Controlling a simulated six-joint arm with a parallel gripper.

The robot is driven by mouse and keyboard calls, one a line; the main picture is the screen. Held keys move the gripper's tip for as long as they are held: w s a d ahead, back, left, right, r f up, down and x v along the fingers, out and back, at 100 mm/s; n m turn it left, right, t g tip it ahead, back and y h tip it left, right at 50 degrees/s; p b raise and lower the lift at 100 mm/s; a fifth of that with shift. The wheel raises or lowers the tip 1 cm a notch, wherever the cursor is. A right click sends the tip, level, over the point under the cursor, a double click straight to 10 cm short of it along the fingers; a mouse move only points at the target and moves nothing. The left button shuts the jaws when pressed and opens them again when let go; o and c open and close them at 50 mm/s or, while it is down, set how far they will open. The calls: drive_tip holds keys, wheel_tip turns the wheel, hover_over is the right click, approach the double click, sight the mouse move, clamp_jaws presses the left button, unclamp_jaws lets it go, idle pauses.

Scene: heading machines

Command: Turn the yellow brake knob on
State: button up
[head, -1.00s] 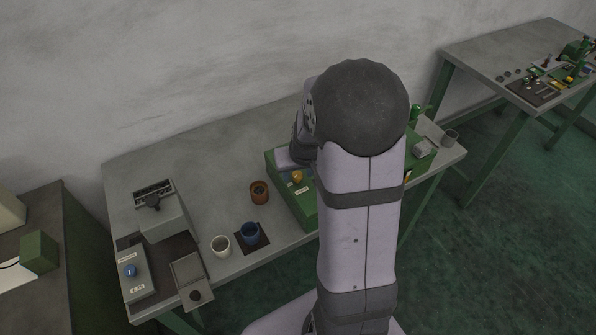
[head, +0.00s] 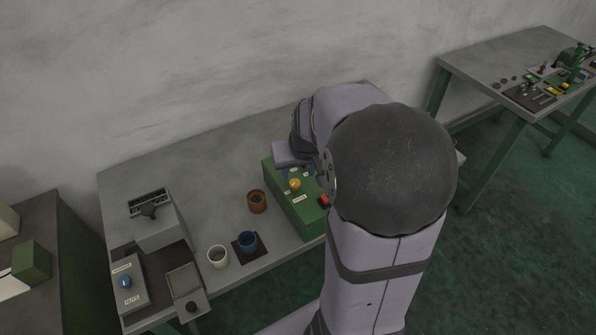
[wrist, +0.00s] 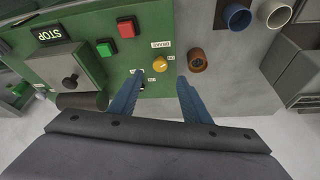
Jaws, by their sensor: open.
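The yellow brake knob (head: 295,184) sits on the top of the green machine (head: 300,212). In the wrist view the yellow brake knob (wrist: 160,64) shows between and just beyond my fingertips, beside a white label. My gripper (wrist: 157,77) has its two blue fingers spread apart, with nothing between them. I cannot tell how high the fingertips are above the panel. In the head view my arm hides part of the machine, and the fingers are hard to make out.
A red button (wrist: 126,29) and a green button (wrist: 105,49) are near the knob, with a STOP sign (wrist: 51,34) beyond. A brown cup (head: 257,201), blue cup (head: 247,240) and white cup (head: 217,256) stand left of the machine. A grey box (head: 158,222) is further left.

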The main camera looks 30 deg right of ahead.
sight(295, 183)
drive_tip(key=p, duration=0.3)
drive_tip(key=shift+r, duration=0.3)
drive_tip(key=shift+f+p, duration=0.1)
drive_tip(key=shift+p, duration=0.5)
drive_tip(key=shift+f, duration=0.3)
drive_tip(key=shift+f, duration=0.1)
drive_tip(key=shift+p+x, duration=0.4)
drive_tip(key=shift+x, duration=3.1)
